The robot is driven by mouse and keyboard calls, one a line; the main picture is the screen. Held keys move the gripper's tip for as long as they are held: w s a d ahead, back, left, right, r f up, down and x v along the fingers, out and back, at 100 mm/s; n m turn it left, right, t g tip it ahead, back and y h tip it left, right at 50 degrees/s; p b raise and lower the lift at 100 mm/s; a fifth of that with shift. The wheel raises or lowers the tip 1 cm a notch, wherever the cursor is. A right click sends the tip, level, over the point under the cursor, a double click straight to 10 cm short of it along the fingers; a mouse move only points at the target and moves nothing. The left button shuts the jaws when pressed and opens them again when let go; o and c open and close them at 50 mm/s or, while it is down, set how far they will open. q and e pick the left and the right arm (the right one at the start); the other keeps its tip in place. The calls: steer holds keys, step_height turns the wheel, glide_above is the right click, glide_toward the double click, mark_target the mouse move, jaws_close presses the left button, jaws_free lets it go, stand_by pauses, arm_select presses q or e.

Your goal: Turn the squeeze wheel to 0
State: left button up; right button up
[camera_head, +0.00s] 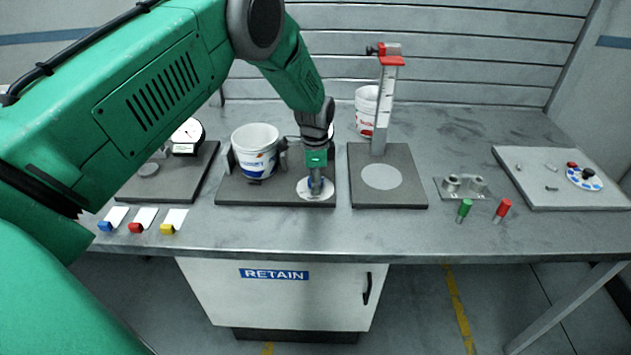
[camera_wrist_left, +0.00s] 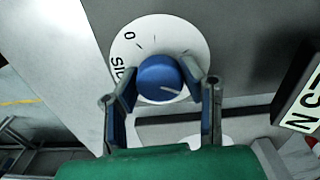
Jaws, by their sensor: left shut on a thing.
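The squeeze wheel is a blue knob (camera_wrist_left: 160,76) on a round white dial (camera_wrist_left: 182,32) in the left wrist view. A "0" is printed at the dial's upper left, with other lettering, partly hidden, below it and tick marks near the top. A pale line on the knob points right and slightly down, away from the "0". My left gripper (camera_wrist_left: 160,92) has a finger on each side of the knob and is shut on it. In the head view my left gripper (camera_head: 316,188) points down onto the white dial (camera_head: 304,190) at the front of a dark base plate (camera_head: 270,200).
A white bucket (camera_head: 255,145) stands between clamps on the same plate, just left of my gripper. A ruled column with a red top (camera_head: 391,62) rises from the plate to the right. A dial gauge (camera_head: 187,134) stands to the left.

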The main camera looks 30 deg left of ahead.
arm_select(q)
steer(key=shift+s+a+f, duration=0.1)
steer(key=shift+s+f, duration=0.05)
steer(key=shift+s, duration=0.05)
